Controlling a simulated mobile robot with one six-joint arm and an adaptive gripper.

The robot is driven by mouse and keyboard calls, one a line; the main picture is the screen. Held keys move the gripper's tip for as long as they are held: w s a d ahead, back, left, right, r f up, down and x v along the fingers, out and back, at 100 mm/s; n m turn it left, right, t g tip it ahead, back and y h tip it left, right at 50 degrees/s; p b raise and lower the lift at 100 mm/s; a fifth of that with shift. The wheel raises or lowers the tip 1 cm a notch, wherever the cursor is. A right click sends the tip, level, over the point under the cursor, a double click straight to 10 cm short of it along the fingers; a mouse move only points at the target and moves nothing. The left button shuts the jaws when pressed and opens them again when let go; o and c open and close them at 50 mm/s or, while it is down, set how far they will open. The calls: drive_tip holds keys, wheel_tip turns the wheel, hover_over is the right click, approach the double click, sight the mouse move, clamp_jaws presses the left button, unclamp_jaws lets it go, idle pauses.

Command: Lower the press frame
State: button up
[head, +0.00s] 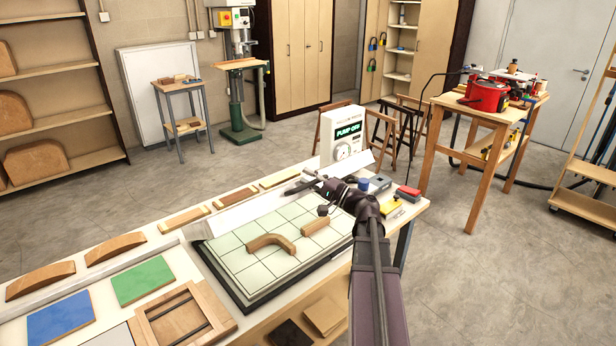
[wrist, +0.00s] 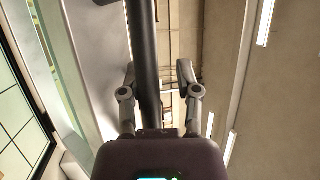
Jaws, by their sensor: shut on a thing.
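The press bed (head: 228,262) is a pale gridded plate with a dark rim on the bench. A pale raised strip, seemingly the press frame (head: 240,212), stands tilted along its back edge. My gripper (head: 318,184) is at the frame's right part. In the wrist view my gripper (wrist: 158,75) is shut on a black bar (wrist: 146,45) running between its fingers beside a grey panel (wrist: 90,60). My arm hides the bed's right corner.
A white box reading "PUMP OFF" (head: 341,133) stands behind the frame. Blue (head: 60,318) and green (head: 143,281) sheets and a wooden frame (head: 222,305) lie at left and front. Small coloured items (head: 390,204) sit at the right end. Open floor lies beyond the bench.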

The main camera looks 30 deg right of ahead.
sight(316, 182)
drive_tip(key=shift+s, duration=0.1)
drive_tip(key=shift+b+v, duration=0.6)
drive_tip(key=shift+v, duration=1.15)
drive_tip(key=shift+b+v, duration=0.35)
drive_tip(key=shift+v, duration=1.05)
drive_tip(key=shift+s+d+f, duration=0.15)
drive_tip(key=shift+s+f, duration=0.05)
drive_tip(key=b+v, duration=0.3)
drive_tip(key=v, duration=0.6)
